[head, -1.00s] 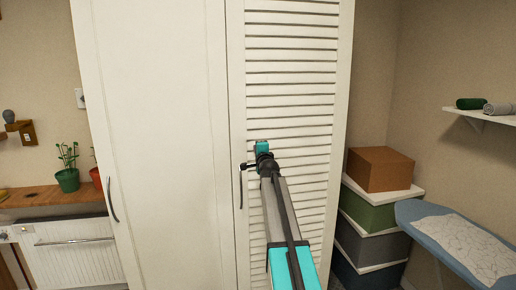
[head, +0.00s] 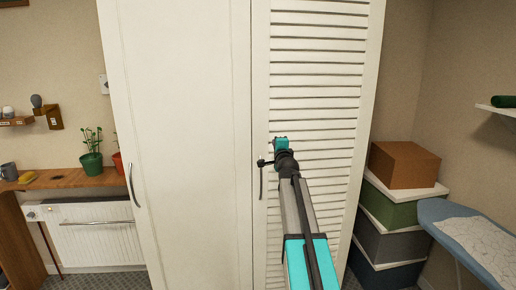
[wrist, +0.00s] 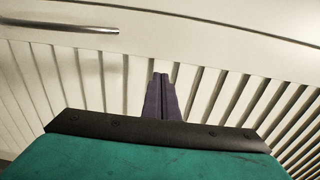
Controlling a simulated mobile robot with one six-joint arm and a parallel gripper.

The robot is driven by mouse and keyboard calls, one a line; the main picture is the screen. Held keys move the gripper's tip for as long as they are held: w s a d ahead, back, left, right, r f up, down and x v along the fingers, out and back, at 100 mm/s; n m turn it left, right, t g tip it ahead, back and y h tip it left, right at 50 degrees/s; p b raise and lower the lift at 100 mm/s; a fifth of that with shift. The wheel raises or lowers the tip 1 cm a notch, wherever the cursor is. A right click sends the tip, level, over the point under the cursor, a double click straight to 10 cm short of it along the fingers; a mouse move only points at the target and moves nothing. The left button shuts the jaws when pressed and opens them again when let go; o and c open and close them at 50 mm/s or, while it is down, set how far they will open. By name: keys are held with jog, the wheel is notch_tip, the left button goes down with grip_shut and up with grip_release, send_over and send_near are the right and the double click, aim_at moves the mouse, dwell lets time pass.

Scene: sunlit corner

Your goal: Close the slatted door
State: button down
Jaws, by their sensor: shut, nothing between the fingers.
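The white slatted door (head: 318,100) stands on the right of a tall cabinet in the head view. It looks flush, or nearly so, with the plain door beside it; a small gap is hard to judge. Its dark curved handle (head: 262,180) is at its left edge. The wrist view shows the slats (wrist: 210,95) close ahead and the handle (wrist: 60,26) at upper left. My gripper is in front of the slats, right of the handle; its shut fingers (wrist: 160,82) are empty and point at the door. Whether they touch it cannot be told.
A plain white door (head: 185,150) is left of the slatted one. Stacked boxes (head: 395,215) with a brown box (head: 403,164) on top stand at right, beside an ironing board (head: 470,235). Potted plants (head: 91,160) stand on a wooden shelf (head: 65,179) at left.

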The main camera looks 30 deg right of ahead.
jog(key=a+b, duration=0.1)
jog(key=a, duration=0.7)
dwell(0.5)
jog(key=shift+w, duration=0.1)
dwell(0.4)
